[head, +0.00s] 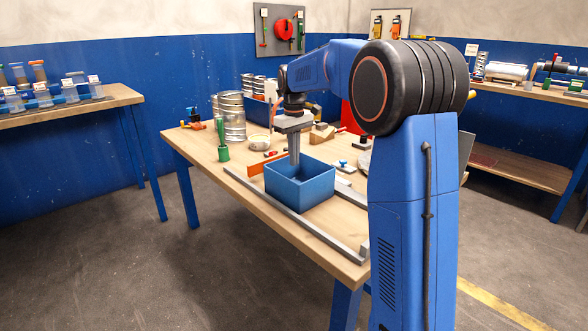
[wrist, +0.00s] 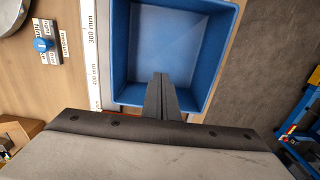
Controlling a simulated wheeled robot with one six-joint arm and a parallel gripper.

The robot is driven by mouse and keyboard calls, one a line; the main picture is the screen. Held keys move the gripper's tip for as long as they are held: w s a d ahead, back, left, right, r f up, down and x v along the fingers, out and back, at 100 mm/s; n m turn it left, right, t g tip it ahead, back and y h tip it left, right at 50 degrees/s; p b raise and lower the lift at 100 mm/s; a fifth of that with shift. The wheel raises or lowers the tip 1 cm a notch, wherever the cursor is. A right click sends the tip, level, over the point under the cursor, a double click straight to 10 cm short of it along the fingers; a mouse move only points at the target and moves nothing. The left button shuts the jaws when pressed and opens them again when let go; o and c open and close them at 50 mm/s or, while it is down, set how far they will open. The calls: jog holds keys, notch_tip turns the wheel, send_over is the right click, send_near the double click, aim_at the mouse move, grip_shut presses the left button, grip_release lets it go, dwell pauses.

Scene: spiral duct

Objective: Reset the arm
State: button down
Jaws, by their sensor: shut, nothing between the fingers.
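In the wrist view the shut fingers (wrist: 160,80) show in front of the blue box (wrist: 228,60). The box also shows in the head view (head: 305,193), and its inside looks empty. My arm is stretched out over the bench and bends down at the wrist. I cannot tell whether the fingertips are above the box rim or behind it.
A metal rail (head: 300,226) runs along the bench's front edge. A ruler (wrist: 91,50) lies beside the box. The floor at the left is clear.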

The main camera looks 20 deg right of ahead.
jog(key=s+a+r+m+t, duration=0.1)
jog(key=s+a+r, duration=0.1)
jog(key=s, duration=1)
jog(key=s+a+r+m+t, duration=0.1)
jog(key=s+r, duration=0.1)
jog(key=s, duration=0.9)
jog(key=s+a+f+m+t, duration=0.1)
jog(key=s+f, duration=0.4)
jog(key=s, duration=0.5)
jog(key=s+f+m+t, duration=0.1)
jog(key=s+f, duration=0.5)
jog(key=s, duration=0.4)
jog(key=shift+s+a+f+t, duration=0.2)
jog(key=shift+s+a+t, duration=0.2)
